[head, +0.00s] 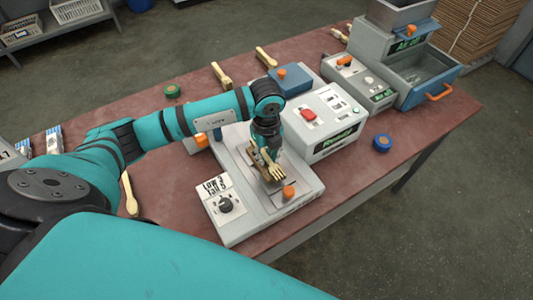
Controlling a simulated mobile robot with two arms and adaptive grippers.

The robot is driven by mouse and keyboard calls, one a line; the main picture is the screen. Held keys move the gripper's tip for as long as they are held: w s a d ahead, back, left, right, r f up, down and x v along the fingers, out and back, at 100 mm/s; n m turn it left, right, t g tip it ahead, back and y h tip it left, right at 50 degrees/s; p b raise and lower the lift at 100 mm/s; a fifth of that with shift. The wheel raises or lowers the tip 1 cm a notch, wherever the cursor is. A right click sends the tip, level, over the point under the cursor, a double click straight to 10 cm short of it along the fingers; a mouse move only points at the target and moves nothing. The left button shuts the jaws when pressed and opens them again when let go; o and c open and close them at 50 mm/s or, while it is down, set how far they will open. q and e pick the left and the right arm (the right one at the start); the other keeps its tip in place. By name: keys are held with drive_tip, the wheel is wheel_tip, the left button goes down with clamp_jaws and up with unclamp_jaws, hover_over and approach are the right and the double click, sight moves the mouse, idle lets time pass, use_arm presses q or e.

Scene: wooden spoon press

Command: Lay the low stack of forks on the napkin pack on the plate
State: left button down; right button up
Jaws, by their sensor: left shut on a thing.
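The low stack of forks (274,170), pale wood with tines toward the front, is in the head view over the metal plate (281,185) of the grey press. My left gripper (266,150) points down and is shut on the stack at its rear part. A brownish flat thing (254,160), likely the napkin pack, shows partly beneath and beside the forks. My gripper and the forks hide much of it. I cannot tell whether the forks touch it. My right gripper is not in view.
The press base has a dial panel (225,205) and an orange knob (289,192). A grey control box (325,120) with a red button stands right behind. Loose wooden utensils (221,75) and a blue tape roll (382,142) lie on the red-brown table (405,130).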

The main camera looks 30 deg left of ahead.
sight(267, 157)
use_arm(q)
drive_tip(key=c, duration=1.6)
unclamp_jaws()
drive_tip(key=o, duration=0.4)
drive_tip(key=shift+c, duration=0.2)
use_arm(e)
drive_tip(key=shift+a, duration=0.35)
use_arm(q)
drive_tip(key=shift+r, duration=0.1)
wheel_tip(267, 157, up, 12)
drive_tip(key=b, duration=0.2)
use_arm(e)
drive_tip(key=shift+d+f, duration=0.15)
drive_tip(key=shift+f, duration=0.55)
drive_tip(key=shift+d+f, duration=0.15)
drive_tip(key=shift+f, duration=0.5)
